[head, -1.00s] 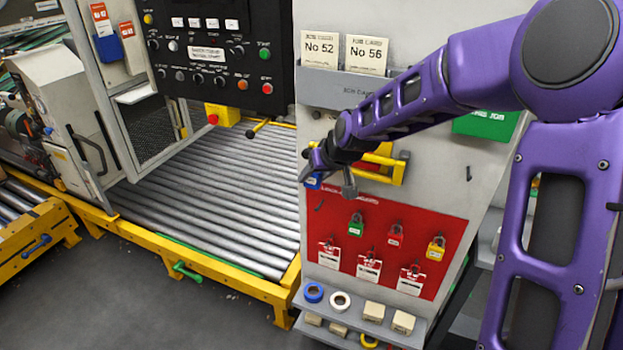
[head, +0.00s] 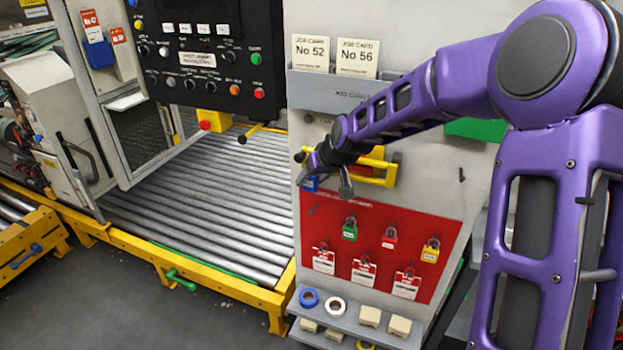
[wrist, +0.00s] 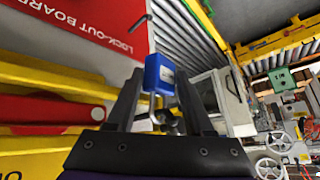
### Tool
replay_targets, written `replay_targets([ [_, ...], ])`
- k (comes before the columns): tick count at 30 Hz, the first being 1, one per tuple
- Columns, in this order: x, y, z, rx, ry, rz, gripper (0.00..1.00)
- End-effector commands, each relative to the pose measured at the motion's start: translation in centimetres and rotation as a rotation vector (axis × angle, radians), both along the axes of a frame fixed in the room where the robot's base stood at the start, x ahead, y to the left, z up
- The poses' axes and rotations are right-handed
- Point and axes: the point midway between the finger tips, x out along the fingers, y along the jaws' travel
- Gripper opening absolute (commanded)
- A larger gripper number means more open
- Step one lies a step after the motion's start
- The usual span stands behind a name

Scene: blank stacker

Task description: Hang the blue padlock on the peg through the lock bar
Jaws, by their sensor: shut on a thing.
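The blue padlock (wrist: 158,72) is between the fingertips of my gripper (wrist: 159,77) in the wrist view, its shackle pointing back toward the palm. My gripper is shut on it. In the head view my gripper (head: 312,172) is at the left edge of the panel, with a small part of the padlock (head: 309,184) showing below it. The yellow lock bar (head: 378,180) is just right of my gripper, partly hidden by my arm. In the wrist view yellow bars and a red part (wrist: 45,110) lie left of the fingers. I cannot make out the peg clearly.
Below is the red lock-out board (head: 335,225) with green (head: 350,230), red (head: 390,238) and yellow (head: 431,250) padlocks and several tags. A shelf (head: 345,318) with tape rolls is under it. The roller conveyor (head: 200,215) and black control panel (head: 215,60) are left.

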Motion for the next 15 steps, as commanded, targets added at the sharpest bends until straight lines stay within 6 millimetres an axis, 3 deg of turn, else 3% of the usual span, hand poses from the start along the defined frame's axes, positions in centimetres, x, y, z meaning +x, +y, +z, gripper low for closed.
replay_targets([
  [8,0.01,0.01,0.04,0.000,-0.001,0.000,0.00],
  [9,0.00,0.01,0.04,0.000,-0.001,0.000,0.54],
  [15,0.00,-0.01,0.04,0.000,-0.001,0.000,0.87],
])
